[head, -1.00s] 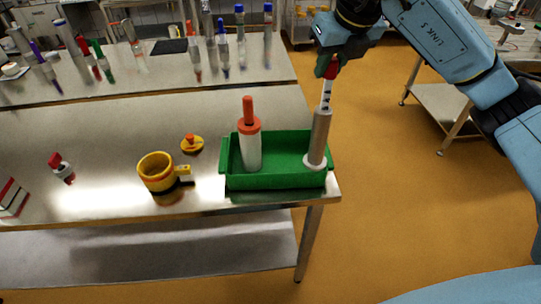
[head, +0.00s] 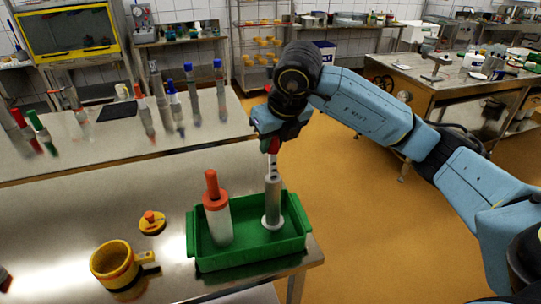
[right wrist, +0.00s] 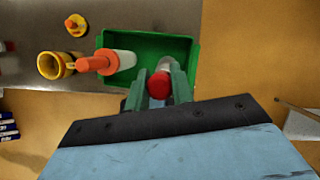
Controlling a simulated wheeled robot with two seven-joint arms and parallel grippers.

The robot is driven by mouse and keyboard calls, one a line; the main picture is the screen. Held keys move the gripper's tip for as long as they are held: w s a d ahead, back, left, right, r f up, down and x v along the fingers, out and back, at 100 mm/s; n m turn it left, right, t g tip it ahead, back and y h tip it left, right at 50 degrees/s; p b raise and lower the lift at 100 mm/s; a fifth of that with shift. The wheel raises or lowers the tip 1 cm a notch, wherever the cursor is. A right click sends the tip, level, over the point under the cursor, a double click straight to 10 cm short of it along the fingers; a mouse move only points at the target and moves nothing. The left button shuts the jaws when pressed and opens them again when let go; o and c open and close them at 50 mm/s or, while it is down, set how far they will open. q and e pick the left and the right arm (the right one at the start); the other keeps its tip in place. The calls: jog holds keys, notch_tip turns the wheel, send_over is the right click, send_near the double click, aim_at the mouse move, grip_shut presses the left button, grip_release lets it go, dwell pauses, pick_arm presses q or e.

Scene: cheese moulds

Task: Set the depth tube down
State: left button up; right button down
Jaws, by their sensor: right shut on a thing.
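The depth tube (head: 273,198), a grey cylinder with a pale bottom flange, a white marked rod and a red top, is upright at the right part of the green tray (head: 250,260). I cannot tell whether its flange touches the tray floor. My right gripper (head: 271,143) is above it, shut on its red top. In the right wrist view the red top (right wrist: 159,85) sits between the fingers (right wrist: 158,80) and hides most of the tube. A white tube with an orange collar and handle (head: 217,215) stands left of it in the tray. My left gripper is out of view.
A yellow mug (head: 117,268) and a small yellow lid with an orange knob (head: 151,222) stand left of the tray on the steel table (head: 75,215). The tray is near the table's right edge. Several blurred tubes stand on the table behind.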

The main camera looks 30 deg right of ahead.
aim_at(273, 153)
notch_tip(273, 153, down, 3)
jog(key=shift+f, duration=0.1)
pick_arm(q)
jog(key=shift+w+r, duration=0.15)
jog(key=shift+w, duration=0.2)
pick_arm(e)
jog(key=c, duration=1.2)
grip_release()
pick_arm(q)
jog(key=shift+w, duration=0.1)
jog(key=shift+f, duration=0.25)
pick_arm(e)
jog(key=v, duration=1.2)
jog(key=shift+s, duration=0.1)
